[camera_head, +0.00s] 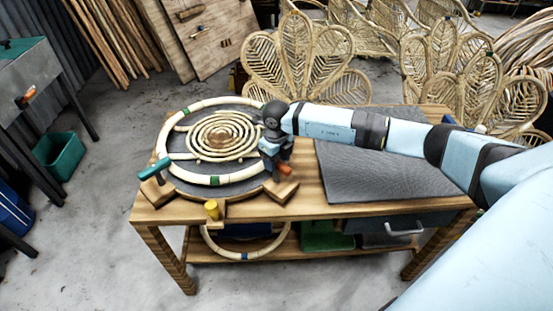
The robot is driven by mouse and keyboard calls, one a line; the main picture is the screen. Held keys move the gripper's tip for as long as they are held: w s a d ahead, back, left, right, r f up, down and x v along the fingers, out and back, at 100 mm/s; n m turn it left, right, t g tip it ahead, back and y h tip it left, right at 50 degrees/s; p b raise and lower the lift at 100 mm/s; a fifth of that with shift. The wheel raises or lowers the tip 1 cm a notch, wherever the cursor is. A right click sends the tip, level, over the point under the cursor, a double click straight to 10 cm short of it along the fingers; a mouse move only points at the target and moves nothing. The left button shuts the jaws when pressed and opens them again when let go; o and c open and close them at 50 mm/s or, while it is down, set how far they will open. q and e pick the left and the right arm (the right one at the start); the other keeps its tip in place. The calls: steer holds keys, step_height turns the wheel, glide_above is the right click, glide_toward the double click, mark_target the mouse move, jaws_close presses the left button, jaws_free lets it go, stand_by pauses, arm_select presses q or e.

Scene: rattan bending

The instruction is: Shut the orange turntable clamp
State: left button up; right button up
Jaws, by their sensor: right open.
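The turntable (172,145) is a dark round plate on the left half of the wooden bench. A pale rattan ring with green bands (183,177) and a rattan coil (218,132) lie on it. The orange clamp handle (286,169) shows at the turntable's right front edge, by a wooden block; the rest of this clamp is mostly hidden. My right gripper (277,160) points down just above and beside the orange handle. It is open; I cannot tell whether it touches the handle. My left gripper is out of view.
A teal clamp handle (154,169) sticks out at the turntable's left and a yellow one (212,209) at its front. A grey mat (385,170) lies clear on the bench's right half. Woven rattan chair backs (305,60) stand behind the bench.

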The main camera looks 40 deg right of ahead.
step_height(320, 180, up, 14)
steer(key=shift+b, duration=0.35)
steer(key=shift+f, duration=0.15)
stand_by(0.3)
